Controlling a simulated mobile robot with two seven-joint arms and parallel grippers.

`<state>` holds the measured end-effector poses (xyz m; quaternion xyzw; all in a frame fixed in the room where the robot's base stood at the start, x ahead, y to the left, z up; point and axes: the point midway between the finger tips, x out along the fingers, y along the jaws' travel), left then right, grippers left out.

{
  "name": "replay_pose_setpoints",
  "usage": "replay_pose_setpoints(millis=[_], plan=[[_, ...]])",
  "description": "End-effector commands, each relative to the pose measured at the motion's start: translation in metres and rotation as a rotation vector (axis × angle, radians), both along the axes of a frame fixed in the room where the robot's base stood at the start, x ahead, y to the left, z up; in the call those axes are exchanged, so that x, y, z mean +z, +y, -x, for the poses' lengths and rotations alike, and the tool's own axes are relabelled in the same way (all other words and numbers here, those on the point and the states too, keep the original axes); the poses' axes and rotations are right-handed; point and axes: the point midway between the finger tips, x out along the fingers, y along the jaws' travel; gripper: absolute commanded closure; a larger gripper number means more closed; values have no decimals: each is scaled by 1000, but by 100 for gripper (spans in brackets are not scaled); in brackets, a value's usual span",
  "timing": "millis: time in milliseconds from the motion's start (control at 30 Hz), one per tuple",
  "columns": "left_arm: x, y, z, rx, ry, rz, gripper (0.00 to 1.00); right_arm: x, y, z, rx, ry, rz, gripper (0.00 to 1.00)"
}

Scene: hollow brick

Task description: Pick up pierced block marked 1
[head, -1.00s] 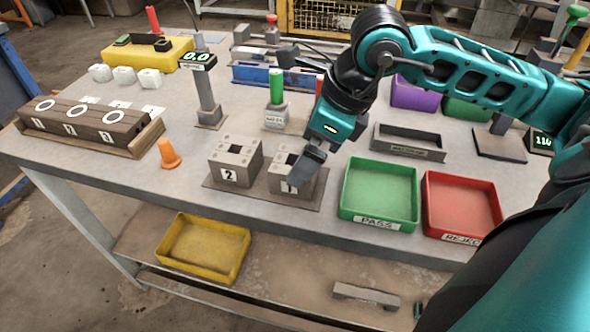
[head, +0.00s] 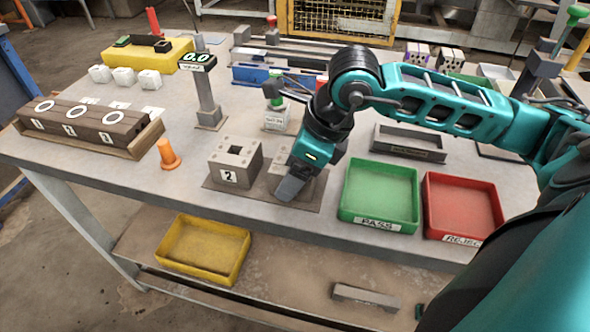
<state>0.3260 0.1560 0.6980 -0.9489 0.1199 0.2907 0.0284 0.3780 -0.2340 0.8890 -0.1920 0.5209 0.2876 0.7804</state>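The pierced block marked 1 (head: 314,186) is a grey block on a flat brown plate (head: 232,196) near the table's front edge. My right gripper (head: 286,190) points down over its front face, and its fingers cover the number and much of the block. Whether the fingers touch the block or are closed on it cannot be told. A similar pierced block marked 2 (head: 235,160), with a square hole in its top, stands to the left on the same plate. My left gripper is not in view.
A green PASS tray (head: 380,222) and a red REJECT tray (head: 463,234) stand to the right. An orange cone-like piece (head: 168,155) is left of block 2. A display post (head: 207,100) stands behind the blocks. A yellow bin (head: 204,275) sits on the lower shelf.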

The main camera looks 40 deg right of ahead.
Motion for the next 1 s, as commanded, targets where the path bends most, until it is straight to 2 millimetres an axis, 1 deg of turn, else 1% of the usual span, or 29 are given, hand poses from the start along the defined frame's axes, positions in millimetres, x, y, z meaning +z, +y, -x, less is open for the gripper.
replay_pose_setpoints(millis=[33, 333, 600, 767, 867, 967, 1000], plan=[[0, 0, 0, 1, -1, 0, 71, 0, 0, 0, 0, 0, 0, 34], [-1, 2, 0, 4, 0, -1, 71, 0, 0, 0, 0, 0, 0, 63], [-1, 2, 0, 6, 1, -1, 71, 2, 0, 0, -1, -3, 0, 64], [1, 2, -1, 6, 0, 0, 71, 12, 0, -1, -1, -4, 0, 64], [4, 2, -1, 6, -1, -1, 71, 27, 0, -1, -1, -6, 0, 64], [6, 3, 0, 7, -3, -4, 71, 48, 0, -2, 0, -9, 0, 64], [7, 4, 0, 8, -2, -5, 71, 59, 0, -2, 0, -10, 0, 64]])
